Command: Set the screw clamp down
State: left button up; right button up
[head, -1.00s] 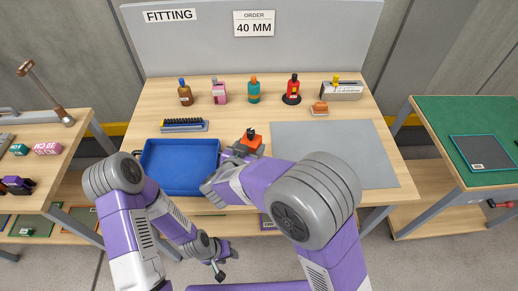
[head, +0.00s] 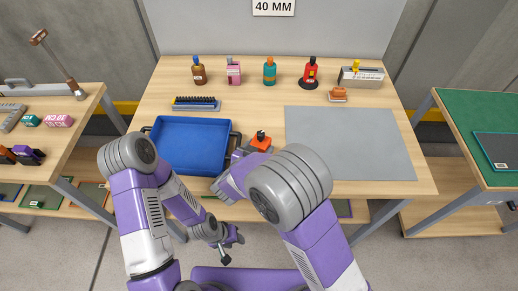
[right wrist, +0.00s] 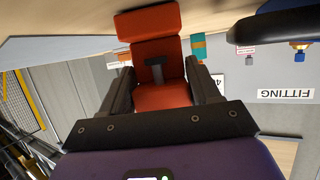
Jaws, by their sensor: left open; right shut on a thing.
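The screw clamp (head: 262,143) is an orange body with a black top, at the table's front between the blue tray and the grey mat. My right gripper (head: 246,153) is shut on it. In the right wrist view, the orange clamp (right wrist: 158,45) with a dark T-shaped part sits between the two dark fingers (right wrist: 160,90). It is close to the tabletop there; I cannot tell whether it touches. My left gripper (head: 231,246) is open and empty, low in front of the table's front edge.
The blue tray (head: 190,122) is left of the clamp, the bare grey mat (head: 350,145) right of it. A black-and-blue rack (head: 196,104) and an orange item (head: 338,94) lie farther back. Wood around the clamp is clear.

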jog(key=shift+f, duration=0.1)
jog(key=o, duration=1.2)
jog(key=shift+c, duration=0.2)
jog(key=shift+s+a+r, duration=0.1)
jog(key=shift+s+r, duration=0.05)
jog(key=shift+r, duration=0.1)
jog(key=p+v, duration=0.2)
jog(key=v, duration=0.9)
jog(key=shift+s+p, duration=0.25)
jog(key=shift+p, duration=0.1)
jog(key=shift+a, duration=0.1)
